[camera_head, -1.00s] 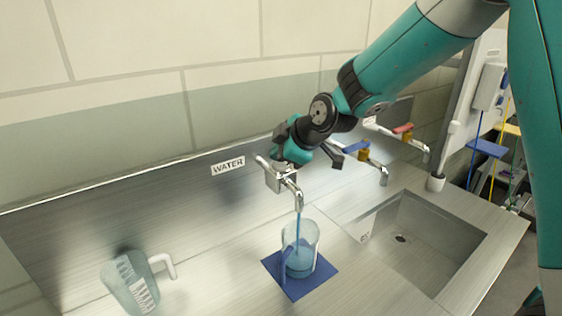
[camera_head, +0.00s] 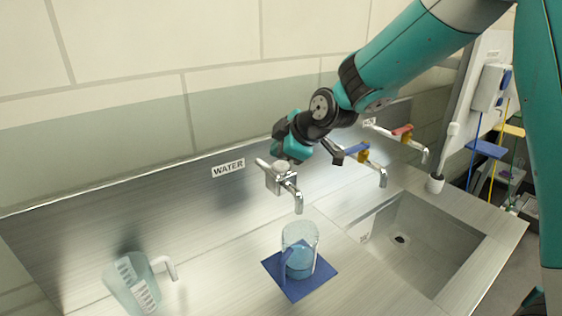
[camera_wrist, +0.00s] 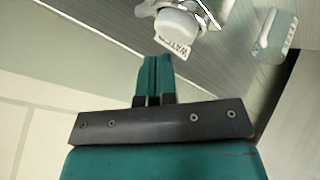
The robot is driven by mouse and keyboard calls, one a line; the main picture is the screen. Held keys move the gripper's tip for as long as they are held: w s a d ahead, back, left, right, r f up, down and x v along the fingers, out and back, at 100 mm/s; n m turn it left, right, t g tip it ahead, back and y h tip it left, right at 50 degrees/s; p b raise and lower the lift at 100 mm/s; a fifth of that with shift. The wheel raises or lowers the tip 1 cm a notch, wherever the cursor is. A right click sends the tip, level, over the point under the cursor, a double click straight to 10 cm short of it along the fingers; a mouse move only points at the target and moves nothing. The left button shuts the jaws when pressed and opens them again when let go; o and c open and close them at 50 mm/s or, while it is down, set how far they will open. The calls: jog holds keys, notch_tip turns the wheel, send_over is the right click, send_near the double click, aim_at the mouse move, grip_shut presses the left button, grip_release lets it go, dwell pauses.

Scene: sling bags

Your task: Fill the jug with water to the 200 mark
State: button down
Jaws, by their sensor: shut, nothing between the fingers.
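A clear jug (camera_head: 300,238) stands upright under the spout of the water tap (camera_head: 285,184), with blue water (camera_head: 299,262) in its lower part. No stream shows between the spout and the jug. The scale on this jug is too small to read. My gripper (camera_wrist: 157,62) is shut and empty, with its fingertips close to the tap's white top (camera_wrist: 178,28) in the wrist view. Whether they touch it I cannot tell. In the head view the fingertips are mostly hidden behind the wrist and tap.
A blue mat (camera_head: 311,285) lies under the jug. A second clear jug (camera_head: 131,285) with white scale marks stands at left. A sink (camera_head: 420,245) is at right, with blue-handled (camera_head: 357,149) and red-handled (camera_head: 402,130) taps behind. The counter between the jugs is clear.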

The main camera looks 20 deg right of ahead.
aim_at(280, 165)
jog(key=shift+r, duration=0.25)
jog(key=shift+r+p, duration=1.55)
jog(key=shift+r, duration=0.9)
jog(key=shift+f, duration=0.1)
jog(key=s+f+m+g+b, duration=0.1)
jog(key=s+m+g, duration=0.1)
jog(key=s, duration=0.9)
jog(key=s+a+f+m+g+b, duration=0.1)
jog(key=s+m+g+b, duration=0.1)
jog(key=s, duration=0.8)
jog(key=s+a+f+m+g+b, duration=0.1)
jog(key=s+m+g, duration=0.3)
jog(key=s, duration=0.7)
jog(key=shift+s+f+b, duration=0.3)
jog(key=shift+f+b, duration=0.15)
jog(key=shift+b, duration=0.2)
